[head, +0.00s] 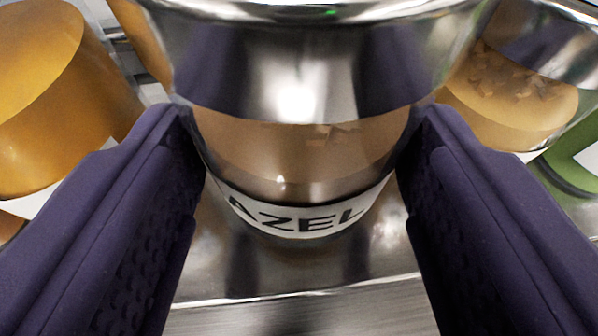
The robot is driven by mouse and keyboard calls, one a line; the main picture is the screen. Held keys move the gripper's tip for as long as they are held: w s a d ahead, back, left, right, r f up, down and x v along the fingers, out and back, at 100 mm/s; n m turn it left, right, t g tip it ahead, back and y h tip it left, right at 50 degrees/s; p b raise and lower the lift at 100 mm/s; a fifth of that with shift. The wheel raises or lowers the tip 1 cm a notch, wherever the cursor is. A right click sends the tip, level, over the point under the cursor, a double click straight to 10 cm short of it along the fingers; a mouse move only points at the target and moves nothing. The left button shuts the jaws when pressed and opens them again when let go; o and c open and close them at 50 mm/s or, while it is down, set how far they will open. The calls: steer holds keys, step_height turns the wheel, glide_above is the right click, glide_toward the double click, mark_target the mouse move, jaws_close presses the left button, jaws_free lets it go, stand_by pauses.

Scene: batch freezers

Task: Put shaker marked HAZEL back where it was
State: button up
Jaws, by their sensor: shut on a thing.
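The shaker marked HAZEL (300,158) fills the middle of the head view. It has a shiny metal upper part, a clear lower body with brown contents, and a white label on which "AZEL" can be read. My gripper (302,115) is shut on it, with one purple finger on each side. The shaker looks upright over a shiny metal surface (290,265). I cannot tell whether its base touches that surface. Its top is cut off by the upper edge of the picture.
An orange-yellow container (45,95) stands close on the left. Another shaker (515,95) with a metal top and tan contents is close on the right, with a green item (572,165) beside it. The metal surface ends in a front edge (300,296); the strip before it is clear.

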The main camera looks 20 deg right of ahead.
steer(key=shift+f, duration=0.7)
steer(key=shift+f, duration=0.15)
steer(key=o, duration=0.8)
steer(key=shift+r, duration=0.25)
steer(key=p+v, duration=0.3)
steer(key=v, duration=0.9)
steer(key=shift+f, duration=0.15)
